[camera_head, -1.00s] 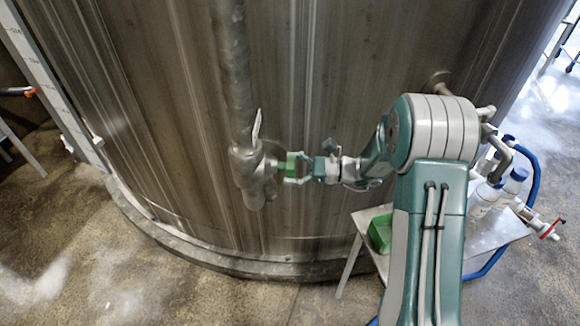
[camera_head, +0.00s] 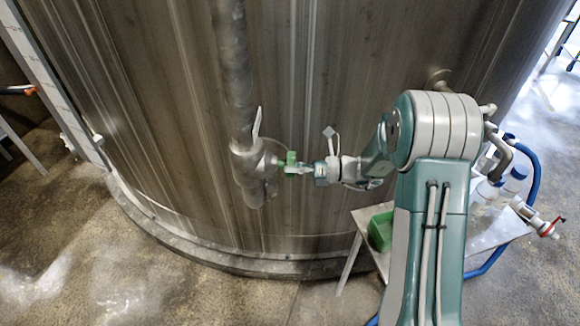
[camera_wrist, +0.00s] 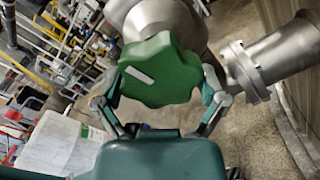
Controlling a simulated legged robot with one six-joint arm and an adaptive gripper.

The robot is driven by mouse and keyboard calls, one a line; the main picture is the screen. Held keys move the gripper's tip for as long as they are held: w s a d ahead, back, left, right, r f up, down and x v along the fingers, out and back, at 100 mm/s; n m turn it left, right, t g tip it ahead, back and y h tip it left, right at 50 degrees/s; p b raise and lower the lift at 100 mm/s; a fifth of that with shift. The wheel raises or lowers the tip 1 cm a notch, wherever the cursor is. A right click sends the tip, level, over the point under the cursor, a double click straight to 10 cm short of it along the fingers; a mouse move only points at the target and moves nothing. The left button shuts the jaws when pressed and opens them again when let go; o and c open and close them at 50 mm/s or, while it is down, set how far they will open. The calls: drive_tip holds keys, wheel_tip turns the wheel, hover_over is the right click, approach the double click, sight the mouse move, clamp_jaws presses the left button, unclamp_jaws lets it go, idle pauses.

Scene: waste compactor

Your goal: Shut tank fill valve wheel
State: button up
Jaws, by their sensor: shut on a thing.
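The green valve wheel (camera_head: 291,162) sits on the right side of the metal valve body (camera_head: 248,165), which hangs on the vertical pipe along the tank. My gripper (camera_head: 303,168) reaches the wheel from the right. Its two fingers (camera_wrist: 160,98) sit on either side of the wheel and are shut on it. The finger pads are partly hidden behind the wheel's edge.
The tall steel tank (camera_head: 330,60) fills the back. A small side table (camera_head: 350,262) with a green bin (camera_head: 381,231) and bottles (camera_head: 484,198) stands at the right by a blue hose (camera_head: 533,175). The floor at left is clear.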

drive_tip(key=shift+f+m, duration=0.1)
drive_tip(key=shift+m, duration=0.5)
drive_tip(key=o, duration=0.8)
drive_tip(key=shift+a, duration=0.1)
drive_tip(key=d, duration=1.2)
drive_tip(key=shift+s, duration=0.45)
drive_tip(key=shift+a, duration=0.1)
